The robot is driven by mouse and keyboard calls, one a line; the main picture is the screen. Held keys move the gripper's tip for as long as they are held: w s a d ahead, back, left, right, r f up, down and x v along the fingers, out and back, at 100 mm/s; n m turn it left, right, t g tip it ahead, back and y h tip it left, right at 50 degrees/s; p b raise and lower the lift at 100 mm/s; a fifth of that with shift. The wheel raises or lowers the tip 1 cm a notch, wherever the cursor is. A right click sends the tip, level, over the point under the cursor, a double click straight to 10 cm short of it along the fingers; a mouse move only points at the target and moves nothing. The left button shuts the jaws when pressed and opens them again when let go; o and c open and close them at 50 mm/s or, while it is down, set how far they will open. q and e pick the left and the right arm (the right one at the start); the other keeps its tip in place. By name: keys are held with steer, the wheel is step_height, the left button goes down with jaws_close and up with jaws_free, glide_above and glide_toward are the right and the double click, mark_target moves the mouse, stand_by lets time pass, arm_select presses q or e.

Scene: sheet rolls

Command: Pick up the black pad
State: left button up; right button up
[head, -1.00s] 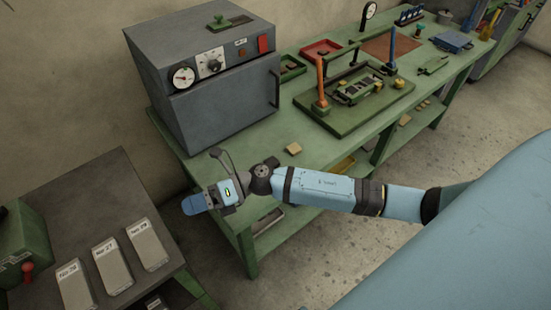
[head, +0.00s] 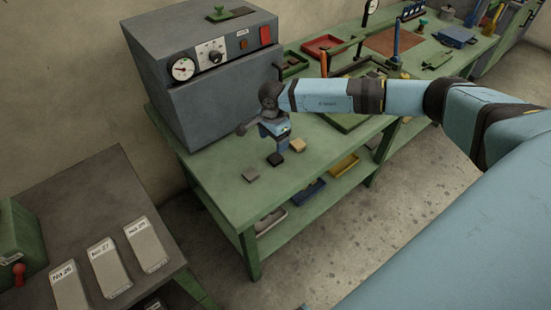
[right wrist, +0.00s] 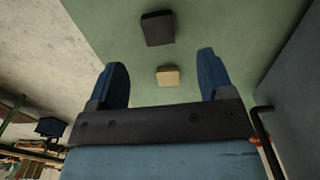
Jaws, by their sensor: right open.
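The black pad (head: 276,159) lies flat on the green bench top, between a grey pad (head: 250,175) and a beige pad (head: 297,145). In the right wrist view the dark pad (right wrist: 157,28) lies beyond the fingertips, and the beige pad (right wrist: 167,76) shows between the fingers. My right gripper (head: 274,138) is above the bench, just behind the black pad in the head view. Its blue fingers (right wrist: 162,66) are apart with nothing between them. The grey pad is not seen in the right wrist view. My left gripper is out of view.
A grey oven (head: 215,85) with dials and a handle stands close behind the gripper. A lower shelf holds a blue bin (head: 308,192) and a yellow bin (head: 345,166). Labelled blocks (head: 108,266) lie on the dark table at left. The bench's front left is clear.

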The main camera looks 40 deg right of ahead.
mark_target(273, 159)
step_height(273, 159, down, 2)
steer(key=shift+f, duration=0.2)
steer(key=shift+s+a+f+p, duration=0.15)
steer(key=shift+f+p, duration=0.15)
steer(key=shift+f, duration=1.15)
steer(key=shift+a+f+p, duration=0.1)
steer(key=shift+f+p, duration=0.2)
steer(key=shift+f, duration=1.1)
steer(key=c, duration=1)
